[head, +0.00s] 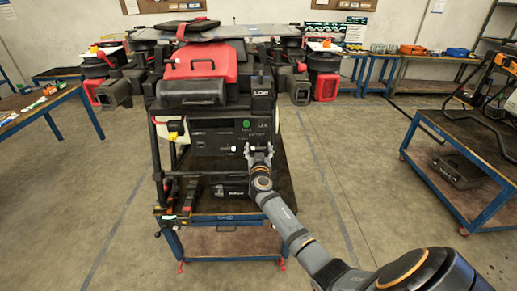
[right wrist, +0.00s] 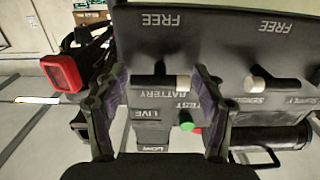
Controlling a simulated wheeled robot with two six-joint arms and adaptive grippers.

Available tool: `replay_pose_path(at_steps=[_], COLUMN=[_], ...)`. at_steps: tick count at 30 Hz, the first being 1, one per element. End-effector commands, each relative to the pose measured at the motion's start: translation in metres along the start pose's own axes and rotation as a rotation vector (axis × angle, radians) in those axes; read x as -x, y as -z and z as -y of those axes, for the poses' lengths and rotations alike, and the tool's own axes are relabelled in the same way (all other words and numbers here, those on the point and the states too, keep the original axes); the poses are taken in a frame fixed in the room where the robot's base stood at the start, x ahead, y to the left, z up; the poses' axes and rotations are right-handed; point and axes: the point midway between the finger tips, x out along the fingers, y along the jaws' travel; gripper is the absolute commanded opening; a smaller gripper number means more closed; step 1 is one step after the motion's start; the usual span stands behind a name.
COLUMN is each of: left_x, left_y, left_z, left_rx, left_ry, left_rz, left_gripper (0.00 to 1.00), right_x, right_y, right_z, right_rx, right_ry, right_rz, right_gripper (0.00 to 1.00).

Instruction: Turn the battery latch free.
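The battery latch (right wrist: 155,82) is a short dark bar with a white end, lying level above the word BATTERY on a dark panel (right wrist: 235,45). The word FREE is above it. My right gripper (right wrist: 160,76) is open, with one finger to each side of the latch in the right wrist view. I cannot tell whether a finger touches it. In the head view my right gripper (head: 258,154) is at the front of the drone's dark equipment housing (head: 212,136) and hides part of it. My left gripper is not in view.
A second white-ended latch (right wrist: 270,83) sits to the right on the panel, and a green button (right wrist: 187,126) below. The housing stands on a blue-framed cart (head: 225,218). Another cart (head: 465,150) stands at right, with clear floor between.

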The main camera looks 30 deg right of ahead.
Motion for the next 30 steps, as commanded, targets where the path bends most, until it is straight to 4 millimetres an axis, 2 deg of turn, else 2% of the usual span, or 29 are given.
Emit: replay_pose_path(at_steps=[1,9,20,30], left_x=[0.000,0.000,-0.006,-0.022], left_y=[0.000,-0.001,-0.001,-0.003], left_z=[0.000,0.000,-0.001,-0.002], left_rx=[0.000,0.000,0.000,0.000], left_ry=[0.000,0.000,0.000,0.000], left_rz=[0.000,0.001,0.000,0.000], left_gripper=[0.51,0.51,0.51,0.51], right_x=[0.000,0.000,0.000,0.000], right_y=[0.000,0.000,-0.001,-0.002], right_z=[0.000,0.000,0.000,0.000], right_rx=[0.000,0.000,0.068,0.335], right_ry=[0.000,0.000,0.001,0.000], right_rz=[0.000,0.000,-0.001,-0.001], right_gripper=[0.58,0.22,0.21,0.21])
